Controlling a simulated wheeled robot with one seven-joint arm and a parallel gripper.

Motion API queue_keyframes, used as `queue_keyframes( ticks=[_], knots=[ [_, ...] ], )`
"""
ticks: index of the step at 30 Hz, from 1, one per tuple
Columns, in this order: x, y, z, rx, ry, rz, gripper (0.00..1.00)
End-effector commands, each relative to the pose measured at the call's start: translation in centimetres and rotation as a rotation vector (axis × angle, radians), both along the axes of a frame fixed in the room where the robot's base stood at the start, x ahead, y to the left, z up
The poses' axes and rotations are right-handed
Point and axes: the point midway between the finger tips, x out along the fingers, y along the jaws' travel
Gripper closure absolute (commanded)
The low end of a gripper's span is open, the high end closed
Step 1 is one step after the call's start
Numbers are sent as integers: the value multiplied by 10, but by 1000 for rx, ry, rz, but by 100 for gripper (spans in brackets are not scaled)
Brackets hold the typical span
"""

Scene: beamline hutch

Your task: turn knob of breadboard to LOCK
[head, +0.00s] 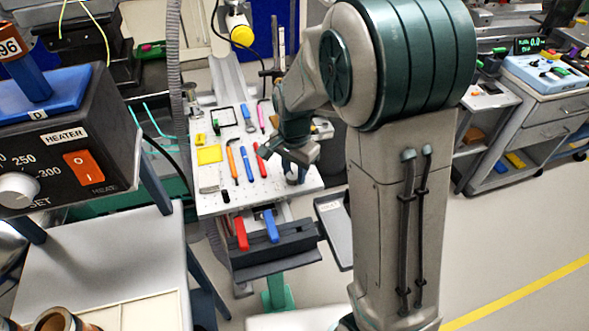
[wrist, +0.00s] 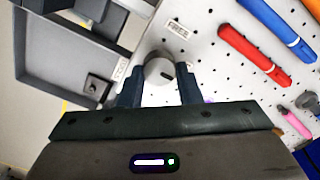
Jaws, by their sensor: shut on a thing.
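The breadboard (head: 222,193) is a light, perforated board with tools on it, and it also shows in the wrist view (wrist: 205,22). The knob (wrist: 158,72) is a small round grey-white knob with a dark mark on its face, at the board's edge. My gripper (wrist: 160,75) is shut on the knob, with one dark finger on each side of it. In the head view my gripper (head: 293,165) is over the board's right part, and the knob there is mostly hidden. A label reading FREE (wrist: 177,29) is beside the knob; another label is partly hidden by a finger.
A red screwdriver-like tool (wrist: 262,52) and a blue one (wrist: 277,25) lie on the board near my gripper. A grey tray (head: 335,230) is beside the board. A heater box (head: 75,150) stands at the left. Open floor (head: 500,235) is at the right.

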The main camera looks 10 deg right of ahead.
Motion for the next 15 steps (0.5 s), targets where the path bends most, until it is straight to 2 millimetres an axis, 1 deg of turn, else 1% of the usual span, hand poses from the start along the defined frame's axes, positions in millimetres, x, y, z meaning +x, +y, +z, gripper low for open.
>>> queue_keyframes(
  ticks=[3,4,5,6,15],
  knots=[
    [1,0,1,1,-3,-2,92],
    [1,0,1,1,-3,-2,66],
    [1,0,1,1,-3,-2,58],
    [1,0,1,1,-3,-2,47],
    [0,0,1,1,-1,-1,47]
  ],
)
